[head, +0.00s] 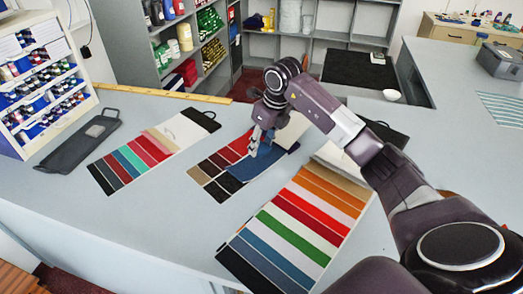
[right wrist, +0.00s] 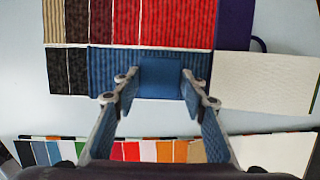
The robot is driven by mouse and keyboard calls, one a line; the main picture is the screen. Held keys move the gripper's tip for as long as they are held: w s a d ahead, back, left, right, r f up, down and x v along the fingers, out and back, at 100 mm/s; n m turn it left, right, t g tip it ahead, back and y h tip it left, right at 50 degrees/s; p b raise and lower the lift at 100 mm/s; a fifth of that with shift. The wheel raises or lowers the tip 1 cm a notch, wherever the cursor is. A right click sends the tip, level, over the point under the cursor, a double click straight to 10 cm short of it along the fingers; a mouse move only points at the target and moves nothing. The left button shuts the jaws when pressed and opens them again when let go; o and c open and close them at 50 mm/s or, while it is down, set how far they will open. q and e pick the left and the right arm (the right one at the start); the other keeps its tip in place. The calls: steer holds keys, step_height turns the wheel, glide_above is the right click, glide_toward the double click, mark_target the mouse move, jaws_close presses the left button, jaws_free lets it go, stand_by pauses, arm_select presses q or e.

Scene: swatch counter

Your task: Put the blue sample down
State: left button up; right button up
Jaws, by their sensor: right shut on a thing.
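My right gripper (head: 262,140) is low over the middle swatch card. In the right wrist view its two fingers (right wrist: 163,90) are shut on the blue sample (right wrist: 161,77), a small smooth blue piece. Behind the sample is a ribbed blue patch (right wrist: 104,70) of the card, almost the same colour. I cannot tell whether the sample touches the card. In the head view the sample is hard to tell apart from the blue patch (head: 246,168) and the fingers. My left gripper is not in view.
A striped swatch card (head: 293,228) lies in front and another (head: 137,158) to the left, beside a dark grey clipboard-like board (head: 80,142). A white rack of small bottles (head: 40,85) stands at the far left. The counter's left front (head: 110,220) is clear.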

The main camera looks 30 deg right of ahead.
mark_target(263, 149)
step_height(263, 149, down, 3)
steer(key=shift+f+p, duration=0.1)
steer(key=shift+p, duration=0.35)
steer(key=shift+f, duration=0.3)
steer(key=o, duration=0.8)
steer(key=shift+r, duration=0.1)
steer(key=shift+r, duration=0.2)
steer(key=shift+b+v, duration=1.45)
steer(key=shift+v, duration=4.5)
steer(key=shift+f, duration=0.15)
